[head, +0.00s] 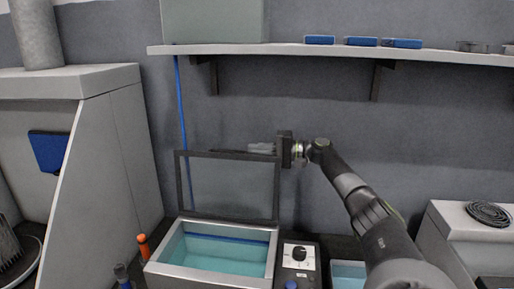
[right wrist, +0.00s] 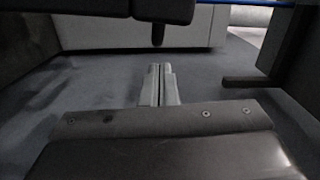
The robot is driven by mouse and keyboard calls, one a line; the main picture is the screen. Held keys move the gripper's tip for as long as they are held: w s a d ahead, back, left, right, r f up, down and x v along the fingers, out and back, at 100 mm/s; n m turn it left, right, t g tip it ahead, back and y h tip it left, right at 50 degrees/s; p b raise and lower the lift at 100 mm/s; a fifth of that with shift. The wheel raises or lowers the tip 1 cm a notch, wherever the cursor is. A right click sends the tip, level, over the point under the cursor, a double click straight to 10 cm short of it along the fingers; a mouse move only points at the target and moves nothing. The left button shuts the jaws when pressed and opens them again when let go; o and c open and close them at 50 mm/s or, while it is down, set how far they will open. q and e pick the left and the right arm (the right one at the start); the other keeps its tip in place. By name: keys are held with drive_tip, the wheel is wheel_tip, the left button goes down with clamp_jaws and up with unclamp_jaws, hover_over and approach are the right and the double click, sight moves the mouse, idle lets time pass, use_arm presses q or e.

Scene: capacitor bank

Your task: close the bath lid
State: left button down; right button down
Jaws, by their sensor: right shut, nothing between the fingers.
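The bath lid (head: 228,188) is a clear panel in a dark frame, standing upright at the back of the bath. The bath (head: 168,253) is a light metal box, open on top, with teal liquid inside. My right gripper (head: 250,148) is shut and empty, with its fingers pointing left at the top edge of the lid near its right corner. I cannot tell whether the fingers touch the lid or lie in front of or behind it. The shut fingers also show in the right wrist view (right wrist: 160,84); the lid is not clearly seen there. My left gripper is out of view.
A control box (head: 299,256) with a dial stands right of the bath. An orange-capped tool (head: 144,246) stands at its left. A shelf (head: 330,50) with blue parts runs above my right arm. A blue hose (head: 181,105) hangs behind the lid.

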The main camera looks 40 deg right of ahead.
drive_tip(key=shift+s+a, duration=0.25)
drive_tip(key=shift+a, duration=0.25)
drive_tip(key=shift+a, duration=0.1)
